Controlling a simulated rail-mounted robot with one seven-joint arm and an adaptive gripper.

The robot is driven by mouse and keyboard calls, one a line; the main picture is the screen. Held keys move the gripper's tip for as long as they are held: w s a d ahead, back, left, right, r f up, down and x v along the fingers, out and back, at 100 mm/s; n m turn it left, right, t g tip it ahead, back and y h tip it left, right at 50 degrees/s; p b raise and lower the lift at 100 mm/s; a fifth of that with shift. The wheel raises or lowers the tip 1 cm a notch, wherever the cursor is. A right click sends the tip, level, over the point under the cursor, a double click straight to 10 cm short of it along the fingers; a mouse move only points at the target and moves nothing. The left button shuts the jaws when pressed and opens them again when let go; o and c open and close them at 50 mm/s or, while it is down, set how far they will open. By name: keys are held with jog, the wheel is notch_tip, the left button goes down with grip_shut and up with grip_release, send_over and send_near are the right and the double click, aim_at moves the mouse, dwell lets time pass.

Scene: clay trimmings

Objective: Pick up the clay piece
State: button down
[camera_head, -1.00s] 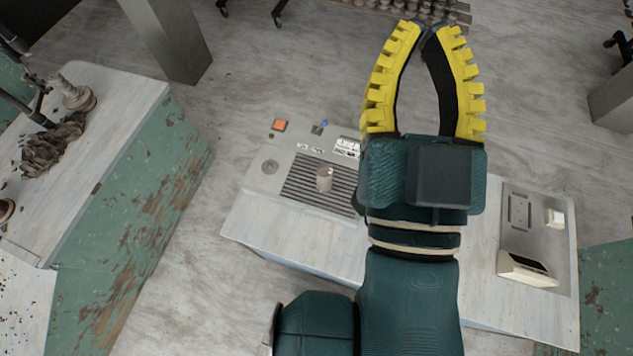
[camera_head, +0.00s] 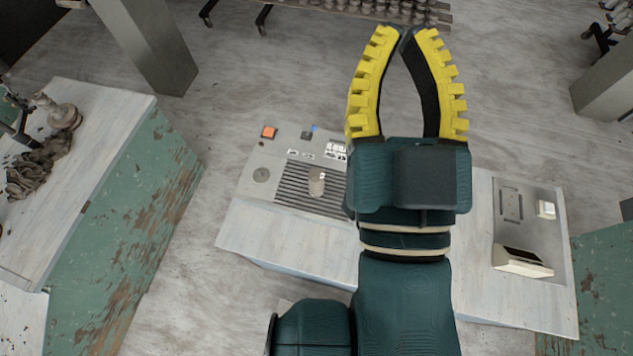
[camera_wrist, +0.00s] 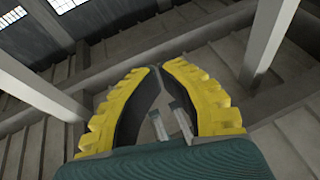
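My gripper (camera_head: 406,32) points up the picture in the head view, with two curved yellow-ribbed fingers. Their tips come together, with an empty space between the curved fingers. The wrist view also shows the gripper (camera_wrist: 155,69) with its tips together and nothing held. A heap of grey-brown clay trimmings (camera_head: 40,165) lies on the left bench (camera_head: 95,105), far to the left of my gripper. I cannot make out a single separate clay piece with certainty. The wrist view shows no clay.
A white-topped console (camera_head: 262,228) stands below and partly behind my arm. It carries a small grey cylinder (camera_head: 317,184) on a ribbed plate, an orange button (camera_head: 268,132) and a white device (camera_head: 522,262). A grey pillar (camera_head: 150,45) stands at upper left. Open floor lies between bench and console.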

jog(key=shift+c, duration=0.5)
grip_release()
